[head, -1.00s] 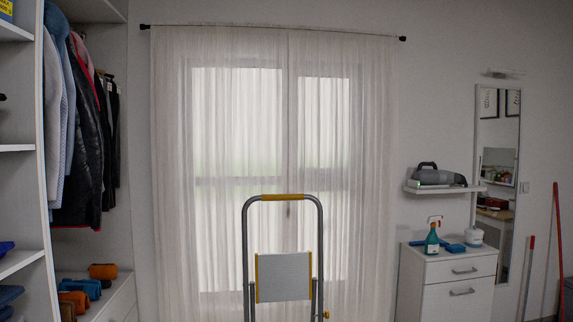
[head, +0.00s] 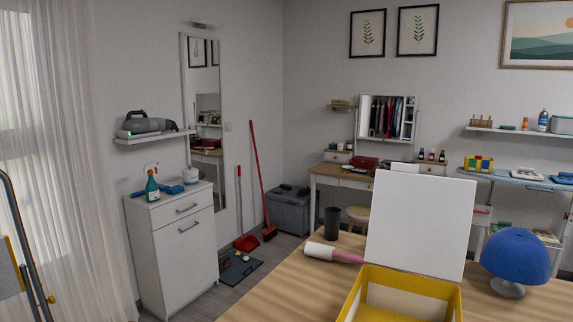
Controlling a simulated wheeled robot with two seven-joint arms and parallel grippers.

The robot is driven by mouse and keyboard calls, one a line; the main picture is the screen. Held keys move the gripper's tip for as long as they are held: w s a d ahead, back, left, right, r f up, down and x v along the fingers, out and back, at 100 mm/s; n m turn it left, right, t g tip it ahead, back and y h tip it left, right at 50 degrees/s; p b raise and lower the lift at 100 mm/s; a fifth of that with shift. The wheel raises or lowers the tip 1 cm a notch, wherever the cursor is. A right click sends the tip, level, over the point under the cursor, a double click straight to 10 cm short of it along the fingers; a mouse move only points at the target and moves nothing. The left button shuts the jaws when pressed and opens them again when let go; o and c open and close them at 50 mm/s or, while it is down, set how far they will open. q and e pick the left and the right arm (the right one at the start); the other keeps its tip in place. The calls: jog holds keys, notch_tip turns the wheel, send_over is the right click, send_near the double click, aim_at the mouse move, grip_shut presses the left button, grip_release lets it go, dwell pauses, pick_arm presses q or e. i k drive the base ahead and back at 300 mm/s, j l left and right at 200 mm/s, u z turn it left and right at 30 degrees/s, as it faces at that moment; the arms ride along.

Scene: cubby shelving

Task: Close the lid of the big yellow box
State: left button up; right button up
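The big yellow box (head: 411,281) stands on a wooden table at the lower right of the head view. Its walls are yellow outside and pale inside, and its front is cut off by the bottom edge. Its white lid (head: 420,222) stands open, nearly upright, at the far side of the box. Neither of my grippers shows in the head view.
On the wooden table (head: 290,290), a white and pink roller (head: 326,251) lies left of the box and a blue dome lamp (head: 515,254) stands right of it. A stepladder (head: 22,245) stands at the left. Floor between cabinet (head: 177,240) and table is partly clear.

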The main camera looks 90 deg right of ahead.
aim_at(420, 224)
jog(key=z, duration=0.95)
jog(key=l+z, duration=0.1)
jog(key=z, duration=0.4)
jog(key=l+z, duration=0.1)
jog(key=z, duration=0.9)
jog(key=l+z, duration=0.15)
jog(key=z, duration=0.8)
jog(key=k+l, duration=0.05)
